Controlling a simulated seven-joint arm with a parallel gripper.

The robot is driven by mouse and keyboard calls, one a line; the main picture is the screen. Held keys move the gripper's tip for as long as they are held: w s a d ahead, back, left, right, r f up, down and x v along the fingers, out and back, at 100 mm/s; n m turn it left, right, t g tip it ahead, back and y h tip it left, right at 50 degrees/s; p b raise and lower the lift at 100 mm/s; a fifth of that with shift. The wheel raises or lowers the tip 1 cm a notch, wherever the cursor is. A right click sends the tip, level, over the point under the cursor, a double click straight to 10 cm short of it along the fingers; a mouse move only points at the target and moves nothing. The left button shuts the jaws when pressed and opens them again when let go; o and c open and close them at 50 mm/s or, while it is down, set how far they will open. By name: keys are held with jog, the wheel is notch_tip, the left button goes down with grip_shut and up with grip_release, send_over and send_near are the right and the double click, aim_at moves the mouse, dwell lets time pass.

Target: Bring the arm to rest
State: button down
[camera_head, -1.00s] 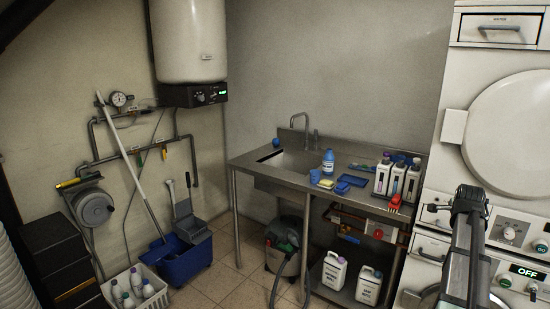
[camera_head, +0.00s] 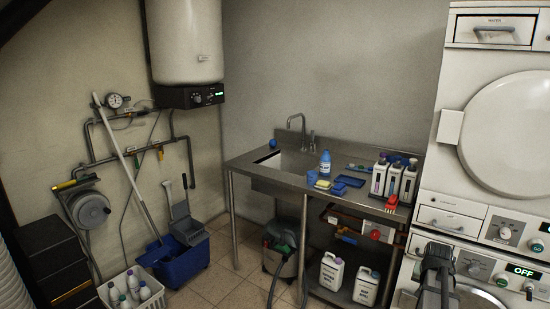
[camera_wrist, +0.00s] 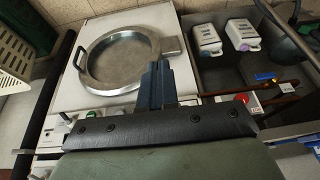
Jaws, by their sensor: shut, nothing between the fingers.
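My gripper (camera_wrist: 160,82) shows in the wrist view, with its two dark fingers together and nothing between them. The fingers stick out past a black bracket and overlap the rim of a round machine door in the picture. In the head view a dark part of my arm (camera_head: 436,268) stands low at the right, in front of the stacked machines. The fingertips cannot be made out there.
The white machines (camera_head: 475,211) stand close behind my arm. The steel sink table (camera_head: 285,181) is to the left, bearing several bottles and cloths. White jugs (camera_head: 331,271) stand on its lower shelf. A blue mop bucket (camera_head: 184,262) and bottle crate stand on the floor farther left.

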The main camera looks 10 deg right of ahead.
jog(key=s+a+f+n+g+y, duration=0.2)
jog(key=s+a+f, duration=0.3)
jog(key=a+f, duration=0.7)
jog(key=s+a+f+n+g+y, duration=0.15)
jog(key=s+a+f, duration=0.35)
jog(key=a+f, duration=0.7)
jog(key=s+a+f+n+g, duration=0.2)
jog(key=s+a+f+g, duration=0.1)
jog(key=s+a+f, duration=0.4)
jog(key=s+a+f+n+g, duration=0.3)
jog(key=s+a+f, duration=0.5)
jog(key=s+a, duration=0.5)
jog(key=s, duration=0.3)
jog(key=shift+f+h, duration=0.3)
jog(key=shift+h, duration=0.05)
jog(key=shift+g, duration=0.25)
